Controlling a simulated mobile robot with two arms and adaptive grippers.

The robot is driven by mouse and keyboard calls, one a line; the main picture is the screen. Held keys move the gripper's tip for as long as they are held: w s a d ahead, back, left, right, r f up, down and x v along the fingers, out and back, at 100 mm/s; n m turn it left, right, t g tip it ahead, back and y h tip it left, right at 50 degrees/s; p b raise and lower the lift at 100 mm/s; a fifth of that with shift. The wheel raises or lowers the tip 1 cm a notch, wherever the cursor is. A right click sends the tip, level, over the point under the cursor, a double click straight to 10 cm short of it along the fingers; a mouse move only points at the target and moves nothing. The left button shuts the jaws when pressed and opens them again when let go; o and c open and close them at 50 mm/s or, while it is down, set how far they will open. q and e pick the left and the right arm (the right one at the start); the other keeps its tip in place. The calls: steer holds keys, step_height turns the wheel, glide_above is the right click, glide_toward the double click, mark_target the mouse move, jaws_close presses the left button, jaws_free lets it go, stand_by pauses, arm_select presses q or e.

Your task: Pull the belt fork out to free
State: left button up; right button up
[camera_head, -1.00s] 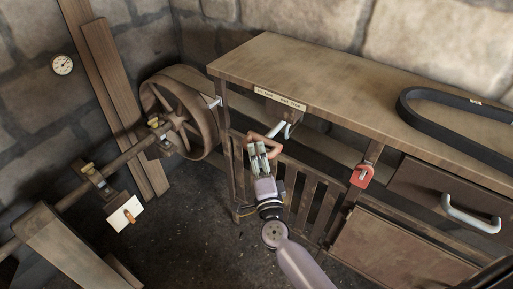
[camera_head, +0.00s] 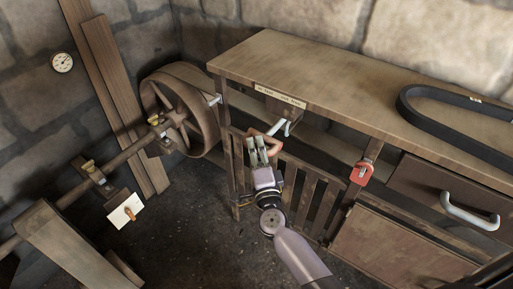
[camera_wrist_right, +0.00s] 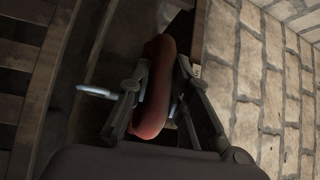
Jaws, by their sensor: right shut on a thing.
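The belt fork's reddish-brown handle (camera_head: 273,143) is in front of the workbench, below a small label plate (camera_head: 280,96) on the bench's front edge. A pale metal lever (camera_head: 287,127) shows just behind the handle. My right gripper (camera_head: 258,152) is shut on the handle, with its fingers on either side of it. In the right wrist view the rounded red-brown grip (camera_wrist_right: 155,95) stands between the two dark fingers (camera_wrist_right: 165,100). The label's lettering is too small to read surely. The fork's far end is hidden under the bench. My left gripper is not in view.
A spoked belt pulley (camera_head: 183,115) on a shaft stands left of the workbench (camera_head: 340,85). A black belt (camera_head: 425,118) lies on the bench top. A red padlock-like tag (camera_head: 361,173) hangs in front. A slatted gate (camera_head: 308,190) is close behind my right arm.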

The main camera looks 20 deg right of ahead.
jaws_close()
steer(key=shift+s, duration=0.1)
steer(key=s+a, duration=0.1)
steer(key=a, duration=0.1)
steer(key=s+a+p, duration=0.1)
steer(key=s+a, duration=0.1)
steer(key=shift+s+a+f, duration=0.2)
steer(key=shift+a, duration=0.1)
steer(key=o, duration=0.8)
jaws_free()
steer(key=shift+s+r, duration=0.1)
steer(key=shift+r, duration=0.05)
